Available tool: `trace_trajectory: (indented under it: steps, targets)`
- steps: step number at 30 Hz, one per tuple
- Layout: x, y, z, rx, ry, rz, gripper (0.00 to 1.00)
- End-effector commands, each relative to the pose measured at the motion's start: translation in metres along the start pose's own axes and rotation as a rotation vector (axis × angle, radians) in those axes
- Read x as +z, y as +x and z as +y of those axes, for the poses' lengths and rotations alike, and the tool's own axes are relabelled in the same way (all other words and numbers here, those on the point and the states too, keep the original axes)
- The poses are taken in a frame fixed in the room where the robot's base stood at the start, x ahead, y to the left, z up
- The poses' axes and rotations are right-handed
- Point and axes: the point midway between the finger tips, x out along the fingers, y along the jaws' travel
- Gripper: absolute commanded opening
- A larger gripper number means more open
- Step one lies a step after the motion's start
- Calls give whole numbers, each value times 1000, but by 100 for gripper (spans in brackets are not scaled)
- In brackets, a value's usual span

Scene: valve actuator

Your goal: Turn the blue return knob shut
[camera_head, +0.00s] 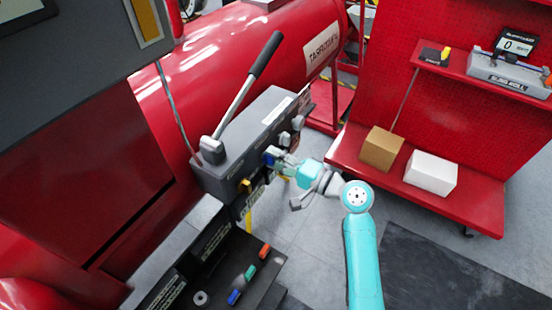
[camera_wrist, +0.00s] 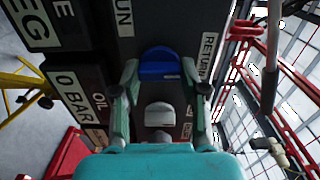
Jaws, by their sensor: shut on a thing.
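The blue return knob (camera_head: 268,157) sits on the front face of the dark grey valve box (camera_head: 262,118). In the wrist view the knob (camera_wrist: 160,64) shows between my fingertips, beside a label reading RETURN (camera_wrist: 206,55). My gripper (camera_wrist: 160,72) is shut on the knob, one finger on each side. In the head view my gripper (camera_head: 280,162) reaches the box from the right and partly covers the knob. The knob's bar lies roughly across the wrist picture; its exact angle is hard to read.
A grey knob (camera_wrist: 159,114) sits close to the blue one. A yellow knob (camera_head: 245,183) and pale knobs (camera_head: 298,122) are on the same face. A long lever (camera_head: 249,85) rises from the box. A red shelf (camera_head: 470,200) with two boxes stands right.

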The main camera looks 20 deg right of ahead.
Motion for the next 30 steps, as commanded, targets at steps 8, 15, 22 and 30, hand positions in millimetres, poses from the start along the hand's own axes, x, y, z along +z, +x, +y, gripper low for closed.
trace_trajectory:
  steps: [8, 15, 22, 30]
  targets:
    - [0, 0, 1, 1, 23, 1, 9]
    - [0, 0, 1, 2, 22, 2, 9]
    - [0, 0, 1, 1, 21, 1, 69]
    - [0, -4, 0, 1, 21, 2, 69]
